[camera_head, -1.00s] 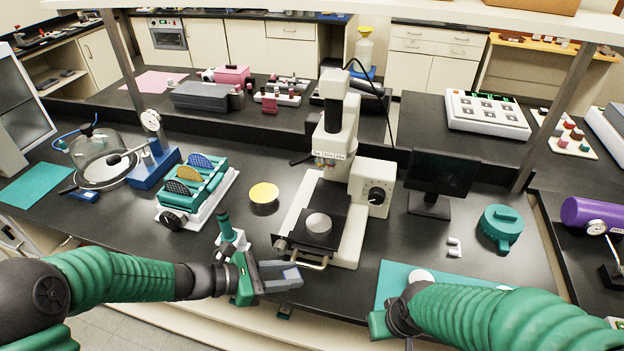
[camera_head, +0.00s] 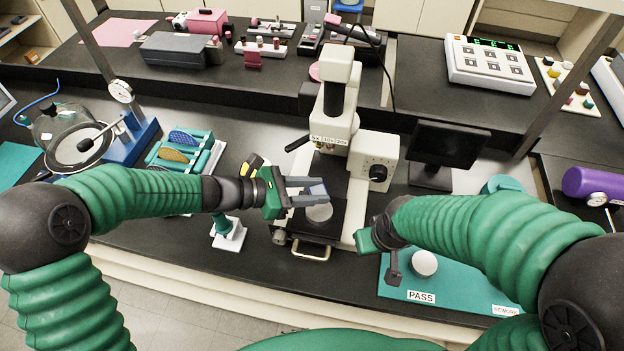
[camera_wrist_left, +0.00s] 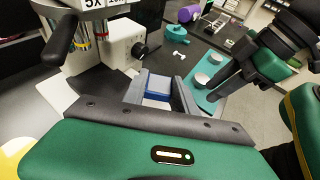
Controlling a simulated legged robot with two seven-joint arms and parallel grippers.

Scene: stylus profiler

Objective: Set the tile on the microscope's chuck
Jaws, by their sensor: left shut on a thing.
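My left gripper (camera_head: 308,191) is shut on the tile (camera_head: 317,188), a small flat blue and pale piece between its fingers. The tile also shows in the left wrist view (camera_wrist_left: 157,96). The cream microscope (camera_head: 338,110) stands in the middle of the bench. Its round grey chuck (camera_head: 319,213) sits on the black stage, and the gripper is over the chuck's far part, hiding some of it. Whether they touch I cannot tell. My right gripper (camera_head: 393,272) points down over the teal mat at the right; its finger opening is not clear.
The microscope's objectives (camera_head: 328,141) hang just behind the left fingers. A black monitor (camera_head: 446,146) stands to the right. A teal rack (camera_head: 178,152) and a small white stand (camera_head: 229,236) are at the left. The teal mat (camera_head: 455,285) carries a white round piece (camera_head: 424,263).

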